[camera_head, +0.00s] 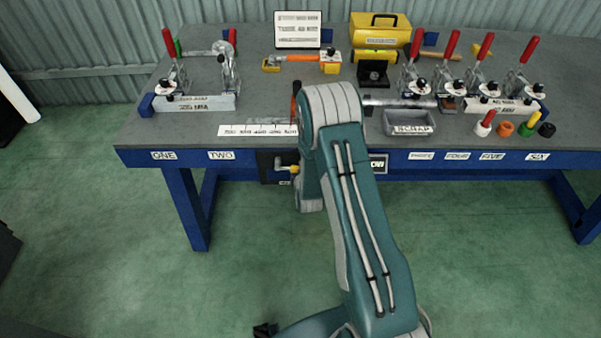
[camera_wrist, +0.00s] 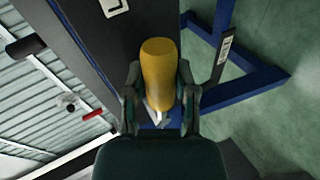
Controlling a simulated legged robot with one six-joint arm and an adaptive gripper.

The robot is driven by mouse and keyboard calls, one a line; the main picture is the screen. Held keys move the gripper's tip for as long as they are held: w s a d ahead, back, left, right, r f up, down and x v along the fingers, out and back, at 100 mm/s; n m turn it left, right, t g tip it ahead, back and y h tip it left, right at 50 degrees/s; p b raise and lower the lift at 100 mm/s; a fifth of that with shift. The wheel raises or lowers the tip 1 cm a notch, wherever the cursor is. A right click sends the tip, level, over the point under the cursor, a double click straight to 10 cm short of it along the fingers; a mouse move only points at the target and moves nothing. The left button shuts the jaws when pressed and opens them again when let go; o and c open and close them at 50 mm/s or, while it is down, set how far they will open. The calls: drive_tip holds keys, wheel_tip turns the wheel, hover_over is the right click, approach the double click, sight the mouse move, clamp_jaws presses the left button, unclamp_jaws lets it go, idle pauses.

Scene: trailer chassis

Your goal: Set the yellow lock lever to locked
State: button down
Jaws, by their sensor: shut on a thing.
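The yellow lock lever (camera_wrist: 159,65) shows in the wrist view as a rounded yellow handle. It sits between the two fingers of my gripper (camera_wrist: 159,82), which is shut on it. In the head view a small piece of yellow (camera_head: 294,169) shows at a black panel (camera_head: 268,168) on the blue front edge of the bench. My arm hides much of that panel and most of my gripper there. The lever's pivot and its lock marks cannot be made out.
The bench (camera_head: 255,80) carries several red-handled toggle clamps, a yellow toolbox (camera_head: 380,30), a grey scrap tray (camera_head: 409,123) and small coloured pieces at the right. Labels line its front edge. A blue leg (camera_head: 186,208) stands left of the panel. The green floor in front is open.

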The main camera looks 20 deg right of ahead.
drive_tip(key=shift+w+a+r+n+h, duration=0.1)
drive_tip(key=shift+w+r+n+h, duration=0.1)
drive_tip(key=shift+r+n+h, duration=0.25)
drive_tip(key=shift+r, duration=0.1)
drive_tip(key=shift+c, duration=2)
unclamp_jaws()
drive_tip(key=shift+a, duration=0.1)
drive_tip(key=shift+s, duration=0.15)
drive_tip(key=shift+s, duration=0.2)
drive_tip(key=v, duration=1.1)
drive_tip(key=shift+r, duration=0.2)
